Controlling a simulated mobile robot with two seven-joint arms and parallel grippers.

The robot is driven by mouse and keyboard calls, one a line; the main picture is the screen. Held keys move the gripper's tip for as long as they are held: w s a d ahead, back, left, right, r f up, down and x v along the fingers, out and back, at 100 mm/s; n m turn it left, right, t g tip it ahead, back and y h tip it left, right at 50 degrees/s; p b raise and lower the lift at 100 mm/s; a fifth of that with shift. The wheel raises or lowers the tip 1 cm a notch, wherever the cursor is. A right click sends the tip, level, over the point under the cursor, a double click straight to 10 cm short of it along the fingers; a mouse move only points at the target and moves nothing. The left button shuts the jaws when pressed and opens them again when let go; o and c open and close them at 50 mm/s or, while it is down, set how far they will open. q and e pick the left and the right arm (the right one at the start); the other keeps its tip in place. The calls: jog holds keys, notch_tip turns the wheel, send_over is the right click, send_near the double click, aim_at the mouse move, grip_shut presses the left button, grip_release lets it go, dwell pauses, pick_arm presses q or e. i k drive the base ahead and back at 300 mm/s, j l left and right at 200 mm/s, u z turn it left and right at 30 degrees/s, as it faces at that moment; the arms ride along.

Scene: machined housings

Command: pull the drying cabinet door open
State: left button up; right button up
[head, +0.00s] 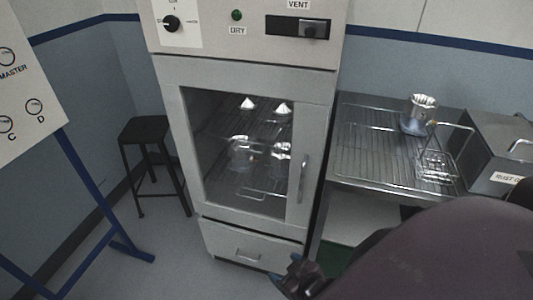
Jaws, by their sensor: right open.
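The drying cabinet (185,160) stands in the middle of the head view, with a grey door frame around a dark window. The door looks shut. A vertical bar handle (302,178) is on the door's right side. Metal housings (241,152) show on racks behind the glass. My right gripper (288,272) is at the bottom, below and a little left of the handle, in front of the lower drawer's right side. It is open and apart from the handle. My right arm covers the bottom right. My left gripper is not in view.
A metal bench (355,186) with a wire rack stands right of the cabinet, holding a metal housing (420,113), a wire basket (436,165) and a grey box (497,150). A black stool (146,132) and a blue-legged board (28,85) are left. A drawer (240,243) is below the door.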

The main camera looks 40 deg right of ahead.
aim_at(311, 89)
jog(key=z, duration=1)
